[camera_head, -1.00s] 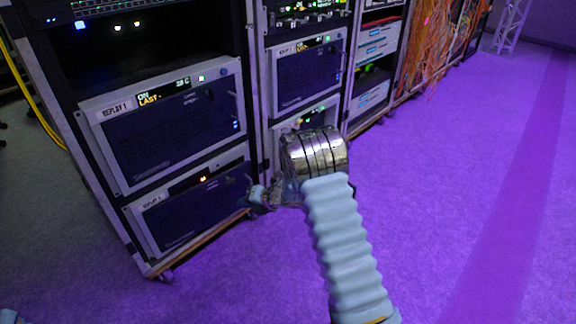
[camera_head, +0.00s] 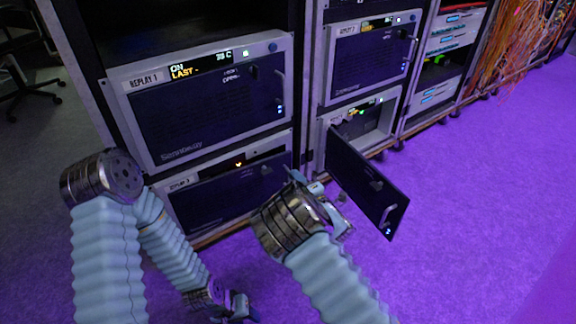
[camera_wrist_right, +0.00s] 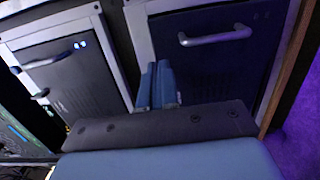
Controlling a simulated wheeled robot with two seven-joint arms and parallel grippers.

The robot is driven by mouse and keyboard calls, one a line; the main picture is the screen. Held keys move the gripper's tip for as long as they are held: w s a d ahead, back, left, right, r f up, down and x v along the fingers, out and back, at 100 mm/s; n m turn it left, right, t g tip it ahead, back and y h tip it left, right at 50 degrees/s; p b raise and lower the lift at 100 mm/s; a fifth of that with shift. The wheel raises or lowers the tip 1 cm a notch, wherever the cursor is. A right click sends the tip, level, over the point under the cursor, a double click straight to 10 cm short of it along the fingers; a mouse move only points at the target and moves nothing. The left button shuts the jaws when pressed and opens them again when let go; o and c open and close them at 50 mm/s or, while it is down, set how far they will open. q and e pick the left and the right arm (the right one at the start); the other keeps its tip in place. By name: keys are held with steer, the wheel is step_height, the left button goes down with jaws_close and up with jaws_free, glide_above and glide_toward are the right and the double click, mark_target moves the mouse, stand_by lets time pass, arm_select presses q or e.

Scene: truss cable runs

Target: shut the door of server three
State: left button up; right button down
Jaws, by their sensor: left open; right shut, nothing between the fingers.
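In the head view, a dark door (camera_head: 370,185) stands swung open from the lower server (camera_head: 365,122) of the second rack, its free end pointing toward me. The server's lit front and bay show behind it; I cannot read its label. My right gripper (camera_head: 328,200) is just left of the open door, shut and empty; I cannot tell whether it touches the door. In the right wrist view its blue fingers (camera_wrist_right: 157,84) are together, in front of rack panels with handles. My left gripper (camera_head: 238,308) is low at the bottom, open and away from the door.
The REPLAY 1 server (camera_head: 200,100) and the server below it (camera_head: 215,195) are closed in the nearer rack. Another closed server (camera_head: 370,60) is above the open one. Orange cables (camera_head: 515,50) hang further right. Purple floor (camera_head: 480,210) is clear on the right.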

mark_target(281, 159)
steer(key=x, duration=0.7)
steer(key=shift+b, duration=0.4)
arm_select(q)
steer(key=shift+f, duration=0.45)
steer(key=shift+a+f, duration=0.1)
